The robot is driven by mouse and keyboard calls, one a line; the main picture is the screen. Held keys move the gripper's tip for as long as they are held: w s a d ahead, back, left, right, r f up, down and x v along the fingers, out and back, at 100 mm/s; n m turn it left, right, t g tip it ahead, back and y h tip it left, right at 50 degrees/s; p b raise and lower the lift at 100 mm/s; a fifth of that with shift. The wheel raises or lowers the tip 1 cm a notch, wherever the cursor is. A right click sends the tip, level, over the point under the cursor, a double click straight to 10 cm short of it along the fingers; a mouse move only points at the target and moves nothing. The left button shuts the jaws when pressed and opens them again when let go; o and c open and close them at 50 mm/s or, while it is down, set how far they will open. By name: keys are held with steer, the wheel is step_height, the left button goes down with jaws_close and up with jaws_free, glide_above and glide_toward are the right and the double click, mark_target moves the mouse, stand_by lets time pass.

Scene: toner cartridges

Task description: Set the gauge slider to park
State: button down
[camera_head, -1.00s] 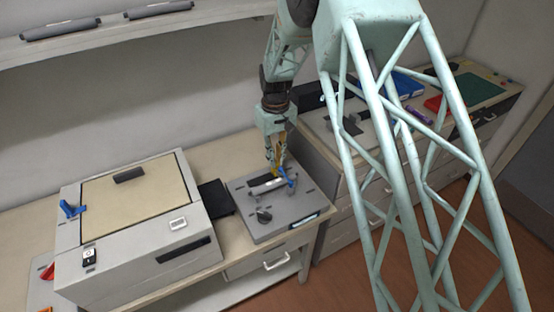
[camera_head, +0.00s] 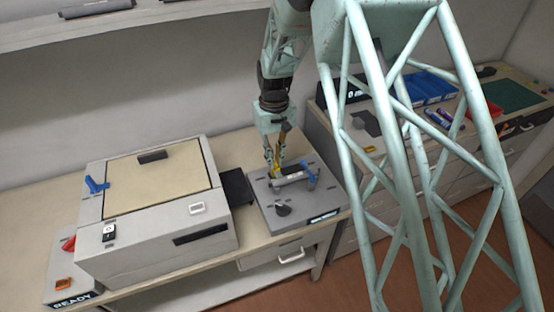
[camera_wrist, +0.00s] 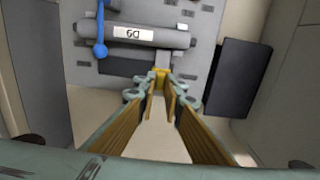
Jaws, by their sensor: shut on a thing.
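The gauge fixture is a grey plate (camera_head: 325,199) on the bench with a dark knob (camera_head: 283,209). A grey cartridge with a white label (camera_head: 296,175) lies on it beside a blue lever (camera_head: 311,170); in the wrist view the cartridge (camera_wrist: 160,37) and the blue lever (camera_wrist: 100,30) show too. My gripper (camera_head: 275,172) points down at the plate's back left. In the wrist view my gripper (camera_wrist: 161,88) is shut on a small yellow piece (camera_wrist: 161,74), which looks like the gauge slider, next to the cartridge's end. Its lower part is hidden by my fingers.
A large grey machine (camera_head: 160,225) with a beige lid stands left, and a dark flat piece (camera_head: 237,188) lies between it and the plate. A READY display (camera_head: 72,300) shows at lower left. A counter with blue bins (camera_head: 425,88) stands right. A shelf runs above.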

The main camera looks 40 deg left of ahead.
steer(key=c, duration=2.7)
jaws_free()
steer(key=shift+s+a, duration=0.2)
steer(key=shift+s, duration=0.15)
steer(key=shift+w+r, duration=0.1)
steer(key=shift+w, duration=0.05)
steer(key=shift+r, duration=0.7)
steer(key=shift+d+r, duration=0.1)
steer(key=shift+r, duration=5.1)
